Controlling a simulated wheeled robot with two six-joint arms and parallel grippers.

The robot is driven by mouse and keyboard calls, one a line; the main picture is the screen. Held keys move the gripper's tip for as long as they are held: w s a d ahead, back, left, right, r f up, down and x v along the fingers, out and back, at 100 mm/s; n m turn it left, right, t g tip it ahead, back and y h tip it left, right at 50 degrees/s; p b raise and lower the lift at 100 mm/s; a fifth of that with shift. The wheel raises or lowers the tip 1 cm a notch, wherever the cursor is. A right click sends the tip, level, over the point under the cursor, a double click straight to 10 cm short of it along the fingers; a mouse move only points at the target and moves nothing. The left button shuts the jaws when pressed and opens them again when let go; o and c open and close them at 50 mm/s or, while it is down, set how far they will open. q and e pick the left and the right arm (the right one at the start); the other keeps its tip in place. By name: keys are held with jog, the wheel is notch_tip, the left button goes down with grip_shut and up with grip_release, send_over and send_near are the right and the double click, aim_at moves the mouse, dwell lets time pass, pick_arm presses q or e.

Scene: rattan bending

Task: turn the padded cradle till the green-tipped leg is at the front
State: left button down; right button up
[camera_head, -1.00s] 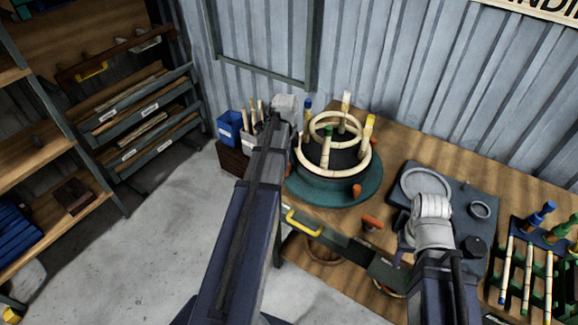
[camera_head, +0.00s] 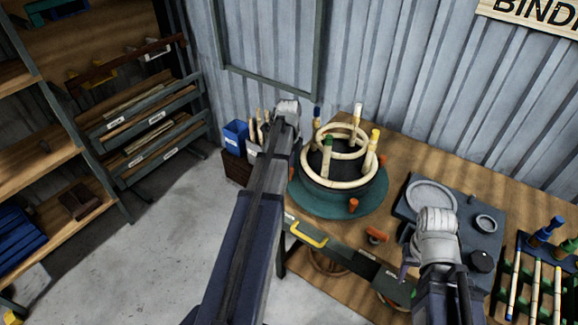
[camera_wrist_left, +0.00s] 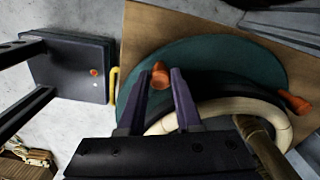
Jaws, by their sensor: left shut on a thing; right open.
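The padded cradle (camera_head: 335,187) is a dark drum on a green round turntable (camera_head: 372,198), with pale rattan rings around its legs. The green-tipped leg (camera_head: 327,152) stands at the front left. The yellow-tipped leg (camera_head: 373,142) is at the right, the white-tipped leg (camera_head: 357,112) at the back and the blue-tipped leg (camera_head: 317,115) at the back left. In the left wrist view my left gripper (camera_wrist_left: 162,88) is shut on an orange knob (camera_wrist_left: 160,72) at the turntable's rim. My arm hides this grip in the head view. My right gripper (camera_head: 405,266) is open and empty beside the grey tray.
Another orange knob (camera_head: 353,205) is at the turntable's front. A grey tray (camera_head: 460,222) lies right of it, with a rack of coloured-tipped rods (camera_head: 540,275) beyond. A blue bin (camera_head: 236,135) is at the left. A yellow handle (camera_head: 306,234) projects at the bench's front edge.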

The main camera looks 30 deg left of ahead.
pick_arm(q)
jog(key=c, duration=0.6)
grip_release()
notch_tip(320, 180, up, 8)
jog(key=p, duration=0.8)
jog(key=shift+f, duration=0.1)
